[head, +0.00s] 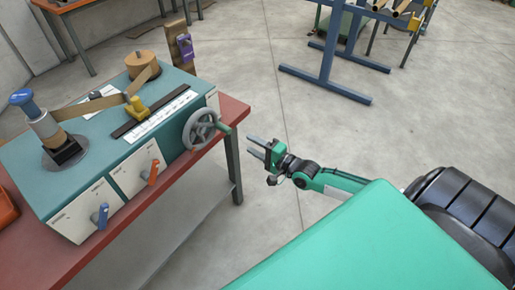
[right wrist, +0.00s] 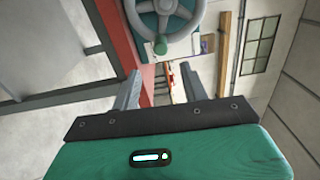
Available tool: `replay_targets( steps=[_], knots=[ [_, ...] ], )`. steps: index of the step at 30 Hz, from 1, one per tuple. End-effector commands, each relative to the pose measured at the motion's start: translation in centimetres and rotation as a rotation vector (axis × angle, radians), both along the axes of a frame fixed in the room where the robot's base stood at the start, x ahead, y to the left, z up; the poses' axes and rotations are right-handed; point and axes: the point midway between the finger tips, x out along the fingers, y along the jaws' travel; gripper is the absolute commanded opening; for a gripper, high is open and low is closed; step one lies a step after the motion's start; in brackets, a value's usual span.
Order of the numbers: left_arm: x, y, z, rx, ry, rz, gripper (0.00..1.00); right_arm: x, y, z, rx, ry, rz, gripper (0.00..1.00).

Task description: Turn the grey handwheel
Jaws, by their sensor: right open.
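The grey handwheel (head: 201,129) is on the right end of the teal winder machine (head: 182,82), with a green handle knob (head: 224,128) sticking out to the right. My right gripper (head: 254,148) is open and empty, a little right of and below the handwheel in the head view, apart from it. In the right wrist view the handwheel (right wrist: 165,14) shows at the top, its green knob (right wrist: 160,44) pointing toward the gap between my open fingers (right wrist: 160,92). The top of the wheel is cut off there. My left gripper is not in view.
The winder stands on a red-topped workbench (head: 236,108) with a grey leg (head: 233,165). Orange (head: 152,173) and blue (head: 100,216) levers stick out from its front. A blue stand (head: 327,70) is at the back.

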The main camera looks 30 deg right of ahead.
Motion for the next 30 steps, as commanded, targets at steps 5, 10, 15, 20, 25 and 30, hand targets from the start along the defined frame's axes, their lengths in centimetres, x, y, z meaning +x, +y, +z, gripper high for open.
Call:
replay_targets(
  steps=[5,10,15,20,25,30],
  knots=[
    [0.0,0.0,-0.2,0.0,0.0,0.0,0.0,-0.9,-0.3,0.0,-0.002,0.002,0.001,0.44],
    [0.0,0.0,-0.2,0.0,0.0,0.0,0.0,-1.1,-0.4,0.0,-0.001,0.0,0.001,0.44],
    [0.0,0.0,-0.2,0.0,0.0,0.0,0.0,-1.1,-0.4,0.0,-0.001,0.0,0.001,0.44],
    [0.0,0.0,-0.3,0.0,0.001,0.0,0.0,-1.0,-0.2,0.1,-0.045,-0.024,0.007,0.44],
    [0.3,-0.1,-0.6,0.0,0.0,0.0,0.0,-1.1,0.3,0.5,-0.23,-0.116,0.026,0.44],
    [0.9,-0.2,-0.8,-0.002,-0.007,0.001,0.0,-1.1,0.7,0.6,-0.48,-0.221,0.037,0.44]
  ],
)
